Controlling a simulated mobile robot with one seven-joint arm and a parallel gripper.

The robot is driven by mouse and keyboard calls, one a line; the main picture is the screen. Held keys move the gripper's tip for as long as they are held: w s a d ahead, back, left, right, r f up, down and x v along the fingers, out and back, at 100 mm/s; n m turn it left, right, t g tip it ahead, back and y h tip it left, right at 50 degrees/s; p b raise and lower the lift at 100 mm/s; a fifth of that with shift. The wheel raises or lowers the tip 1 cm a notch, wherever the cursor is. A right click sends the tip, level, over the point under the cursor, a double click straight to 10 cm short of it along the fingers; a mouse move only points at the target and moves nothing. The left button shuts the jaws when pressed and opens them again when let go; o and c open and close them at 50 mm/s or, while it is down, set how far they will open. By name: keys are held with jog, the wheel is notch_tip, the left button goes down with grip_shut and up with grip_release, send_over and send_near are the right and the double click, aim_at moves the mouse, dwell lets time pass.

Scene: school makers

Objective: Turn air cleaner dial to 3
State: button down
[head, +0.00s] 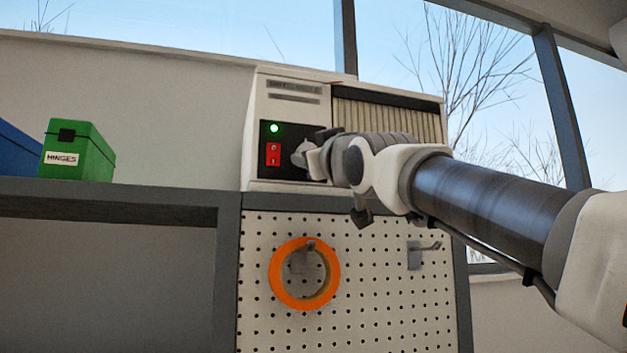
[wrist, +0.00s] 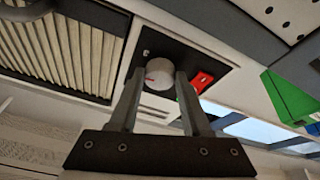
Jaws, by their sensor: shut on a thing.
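The air cleaner (head: 270,88) is a white box with a ribbed grille and a dark control panel, standing on a shelf above a pegboard. Its panel has a lit green light (head: 274,128) and a red switch (head: 273,154), which also shows in the wrist view (wrist: 202,80). The pale round dial (wrist: 159,73) sits between my gripper's fingertips in the wrist view. My gripper (head: 308,155) reaches the panel from the right and is shut on the dial.
A green box labelled HINGES (head: 78,150) stands on the grey shelf (head: 150,190) to the left, beside a blue box (head: 18,152). Below the air cleaner, an orange tape roll (head: 275,275) and an empty hook (head: 415,255) are on the pegboard (head: 380,310).

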jog(key=shift+s+a+m+t+h+b, duration=0.15)
jog(key=shift+m+h+b, duration=0.8)
jog(key=shift+m, duration=0.75)
jog(key=shift+w+a+m+t+h+b, duration=0.1)
jog(key=shift+m+h+b, duration=0.4)
jog(key=shift+m+b, duration=1)
jog(key=shift+s+a+m+t+h+b, duration=0.15)
jog(key=shift+m+h+b, duration=0.65)
jog(key=shift+m, duration=1.1)
jog(key=shift+d+m, duration=0.1)
jog(key=shift+m, duration=0.2)
jog(key=shift+c, duration=1.8)
grip_release()
